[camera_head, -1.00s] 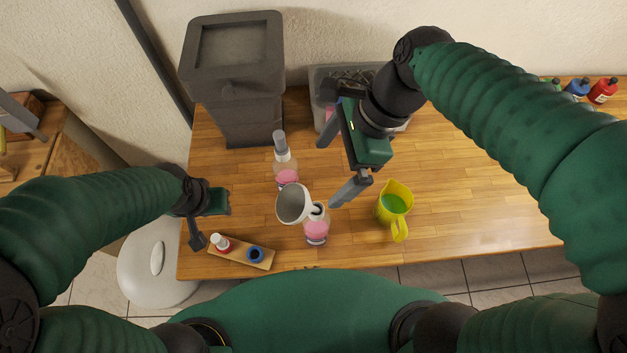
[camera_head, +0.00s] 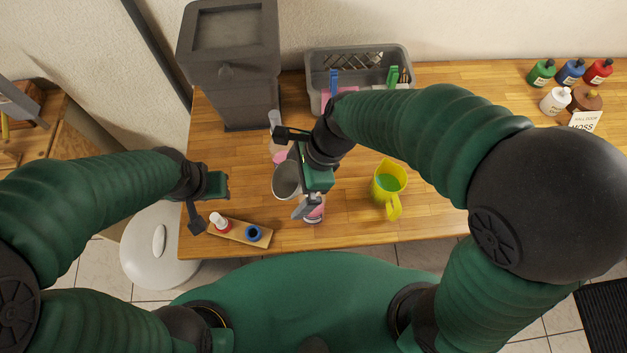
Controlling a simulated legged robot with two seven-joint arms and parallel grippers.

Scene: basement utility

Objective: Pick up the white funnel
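The white funnel (camera_head: 285,180) sits tilted with its wide mouth toward the left, at the bottle with pink liquid (camera_head: 314,214) near the table's front. My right gripper (camera_head: 294,171) is over the funnel's right side, its two fingers spread apart, one toward the back and one toward the front. It partly hides the funnel's narrow end and the bottle, and I cannot tell whether it touches them. My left gripper (camera_head: 207,203) is at the table's left edge, away from the funnel; its finger spread is not clear.
A second pink bottle (camera_head: 275,123) stands behind the funnel, partly hidden. A yellow jug (camera_head: 388,186) with green liquid stands to the right. A wooden board (camera_head: 238,232) holds small items at front left. A grey bin (camera_head: 245,100) and grey basket (camera_head: 358,58) stand at the back.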

